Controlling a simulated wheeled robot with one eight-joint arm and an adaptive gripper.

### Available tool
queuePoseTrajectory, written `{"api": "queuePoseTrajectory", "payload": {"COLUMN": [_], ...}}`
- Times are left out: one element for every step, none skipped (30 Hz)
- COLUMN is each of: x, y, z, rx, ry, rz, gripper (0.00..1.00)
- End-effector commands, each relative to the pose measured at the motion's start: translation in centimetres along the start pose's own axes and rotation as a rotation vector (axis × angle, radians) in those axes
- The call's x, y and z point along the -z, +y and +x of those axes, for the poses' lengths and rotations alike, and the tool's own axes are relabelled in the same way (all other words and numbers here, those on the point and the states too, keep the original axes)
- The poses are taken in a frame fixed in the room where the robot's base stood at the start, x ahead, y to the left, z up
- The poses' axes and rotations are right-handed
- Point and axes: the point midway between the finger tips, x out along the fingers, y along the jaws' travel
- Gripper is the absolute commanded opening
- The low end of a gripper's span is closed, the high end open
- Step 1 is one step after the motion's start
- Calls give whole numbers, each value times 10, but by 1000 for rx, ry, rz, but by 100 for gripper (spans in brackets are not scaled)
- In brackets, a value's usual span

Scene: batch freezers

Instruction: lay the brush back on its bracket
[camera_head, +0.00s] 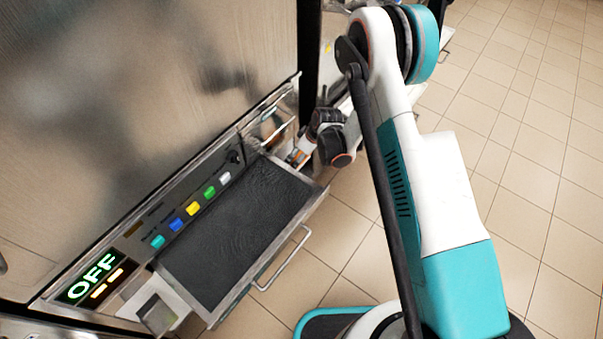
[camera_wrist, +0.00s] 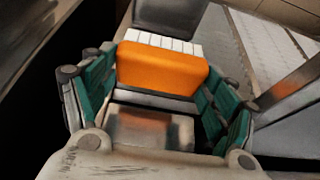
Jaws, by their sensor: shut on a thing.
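The brush (camera_wrist: 160,68) shows in the wrist view as an orange block with a row of white segments along its far edge. My gripper (camera_wrist: 158,88) has its green-padded fingers on either side of the orange block and is shut on it. In the head view my gripper (camera_head: 299,156) is at the far right end of the machine's front ledge, with a small bit of orange at its tip. A metal surface (camera_wrist: 150,128) with an orange reflection lies below the brush. I cannot make out the bracket for certain; my arm and gripper cover part of that area.
The machine front carries a dark ribbed tray (camera_head: 240,225), a row of coloured buttons (camera_head: 193,208) and a lit OFF display (camera_head: 92,278). A handle (camera_head: 284,262) sticks out in front of the tray. Tiled floor (camera_head: 540,190) is clear at the right.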

Motion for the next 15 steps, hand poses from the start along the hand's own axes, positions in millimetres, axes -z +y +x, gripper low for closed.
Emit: {"api": "queuePoseTrajectory", "payload": {"x": [-6,-9,-12,-14,-17,-19,-21,-22,-23,-24,-24,-24,-25,-26,-27], "y": [0,0,0,0,0,0,0,0,0,0,0,0,0,0,0], "z": [16,22,30,36,40,46,50,53,56,57,58,59,60,62,65], "rx": [0,0,0,0,0,0,0,0,0,0,0,0,0,0,0], "ry": [0,0,0,0,0,0,0,0,0,0,0,0,0,0,0], "rz": [0,0,0,0,0,0,0,0,0,0,0,0,0,0,0], "gripper": [53,53,53,53,53,53,53,53,53,53,53,53,53,53,53]}}
